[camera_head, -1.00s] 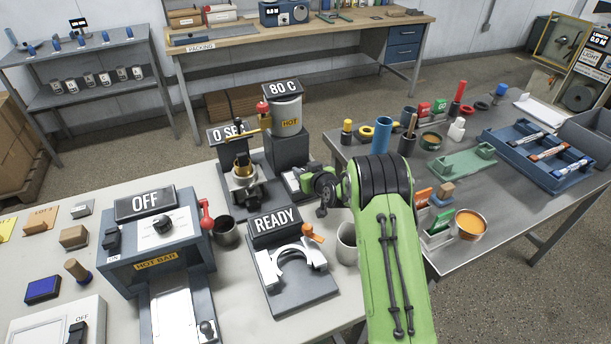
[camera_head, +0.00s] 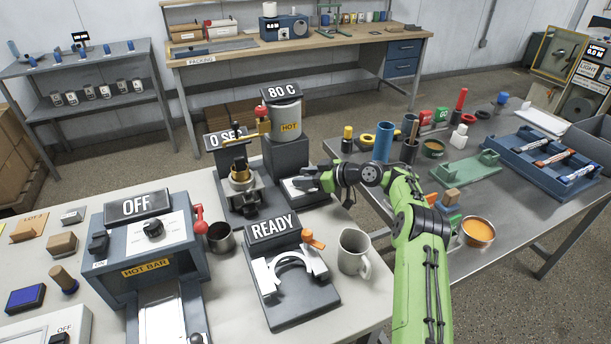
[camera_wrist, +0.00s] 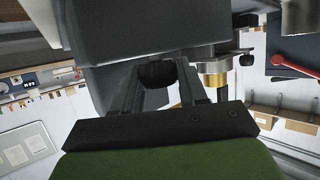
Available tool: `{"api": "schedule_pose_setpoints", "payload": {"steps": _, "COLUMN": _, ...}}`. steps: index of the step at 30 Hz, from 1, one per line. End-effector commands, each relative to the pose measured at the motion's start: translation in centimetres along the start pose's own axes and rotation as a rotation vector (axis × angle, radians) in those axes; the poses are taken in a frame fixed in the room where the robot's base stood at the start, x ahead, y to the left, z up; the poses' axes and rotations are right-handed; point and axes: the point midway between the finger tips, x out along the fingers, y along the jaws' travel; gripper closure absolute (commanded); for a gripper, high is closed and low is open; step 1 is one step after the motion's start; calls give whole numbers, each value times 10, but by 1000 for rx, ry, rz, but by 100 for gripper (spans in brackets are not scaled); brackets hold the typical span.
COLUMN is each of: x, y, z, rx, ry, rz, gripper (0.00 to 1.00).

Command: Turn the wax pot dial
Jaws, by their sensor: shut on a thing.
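The wax pot (camera_head: 286,117) is a grey cylinder marked HOT, with an 80 C sign (camera_head: 281,94) above it. It stands on a dark grey block (camera_head: 285,155) at the back of the light table. My gripper (camera_head: 312,181) is low in front of the block's right side. In the wrist view, my gripper (camera_wrist: 160,88) has its two fingers on either side of a black round dial (camera_wrist: 156,74) on the grey housing, shut on it. The dial is hidden in the head view.
A brass-fitted stand (camera_head: 240,180) with a 0 SEC sign is close left of my gripper. The READY press (camera_head: 290,278), a white mug (camera_head: 354,252) and a dark cup (camera_head: 221,237) stand nearer. The hot bar machine (camera_head: 152,250) reads OFF. A metal table (camera_head: 520,215) holds several items at right.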

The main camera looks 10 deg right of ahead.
Motion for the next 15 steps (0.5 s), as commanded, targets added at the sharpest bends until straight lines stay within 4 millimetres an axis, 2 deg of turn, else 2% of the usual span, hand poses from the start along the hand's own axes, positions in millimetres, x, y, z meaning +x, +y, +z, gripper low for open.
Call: {"api": "schedule_pose_setpoints", "payload": {"steps": 15, "x": 0, "y": 0, "z": 0, "rx": -30, "ry": 1, "rz": -74, "gripper": 89}}
